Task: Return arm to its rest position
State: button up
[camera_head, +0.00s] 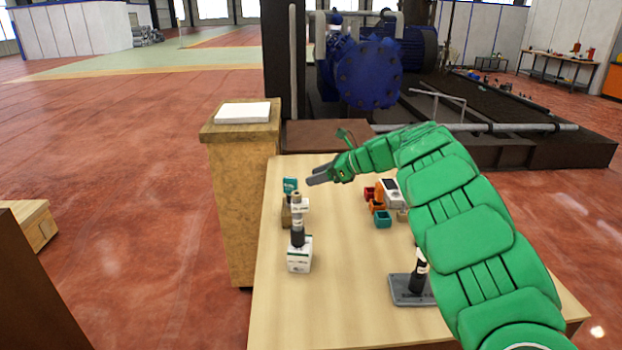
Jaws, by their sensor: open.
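My arm, covered in green padded segments, reaches from the lower right over the wooden table (340,290). My gripper (318,176) is above the back left part of the table, with its grey fingers pointing left. It is open, and I see nothing between the fingers. Below it on the table stands a dispenser (299,250) with a white lower body, a dark middle and a pale top. A teal item (290,185) and a brown block are just behind the dispenser, close to my gripper in the picture.
Orange, red, white and teal parts (383,219) cluster at the table's middle right. A grey base with a dark upright piece (409,290) sits beside my arm. A wooden pedestal (243,190) with a white slab stands left of the table. Large blue machinery (368,72) is behind.

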jog(key=shift+r, duration=0.1)
jog(key=w+d+r+m+t+h, duration=0.25)
jog(key=r+m+t, duration=0.35)
jog(key=r, duration=0.4)
jog(key=w+d+r+m+t+h, duration=0.2)
jog(key=w+r+m+t, duration=0.2)
jog(key=r+m, duration=0.45)
jog(key=s+d+r+m+t+h, duration=0.1)
jog(key=s+d+r+m+h, duration=0.8)
jog(key=m, duration=0.8)
jog(key=s+a+f+m+g, duration=0.35)
jog(key=s+f+m, duration=0.45)
jog(key=s, duration=0.5)
jog(key=s+a+f+m+g, duration=0.2)
jog(key=s+f+m+g, duration=0.35)
jog(key=s+f, duration=0.6)
jog(key=s+f+m+g+y, duration=0.1)
jog(key=s+f+g, duration=0.3)
jog(key=s, duration=1.1)
jog(key=s+f+m+g+y, duration=0.1)
jog(key=s+f+m+g, duration=0.2)
jog(key=s, duration=1.3)
notch_tip(320, 180, down, 3)
jog(key=shift+s+a+f+m+g, duration=0.1)
jog(key=shift+s+a+m+g, duration=0.2)
jog(key=shift+a+g, duration=0.25)
